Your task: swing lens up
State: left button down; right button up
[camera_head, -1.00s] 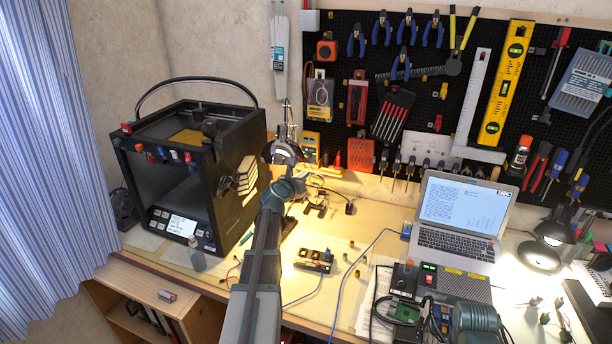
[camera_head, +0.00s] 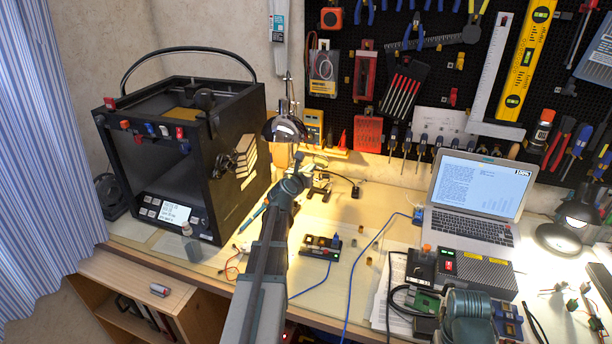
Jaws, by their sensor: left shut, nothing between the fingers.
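A dark, domed lamp-like head with a pale rim (camera_head: 284,128) hangs on a thin upright stem beside the printer. It may be the lens; I cannot make out the glass clearly. My left gripper (camera_head: 299,163) is just below and right of it, small and partly hidden behind my own wrist. Its fingers are shut with nothing held. Whether it touches the domed head cannot be told. A small dark stand with clips (camera_head: 320,186) is on the bench right of the wrist. My right gripper is not seen.
A black 3D printer (camera_head: 180,160) stands close on the left. A small electronics board (camera_head: 321,246) lies right of my forearm. The laptop (camera_head: 475,200) and a black desk lamp (camera_head: 570,225) are farther right. Tools hang on the pegboard (camera_head: 400,75) behind.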

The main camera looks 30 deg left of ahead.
aim_at(320, 156)
pick_arm(q)
jog(key=x, duration=0.5)
jog(key=shift+w+a+r, duration=0.15)
jog(key=shift+w+r, duration=0.15)
jog(key=shift+w, duration=0.2)
jog(key=shift+w+a, duration=0.1)
jog(key=shift+w, duration=0.5)
jog(key=shift+w+a+r, duration=0.2)
jog(key=shift+w, duration=0.55)
jog(key=shift+s, duration=0.1)
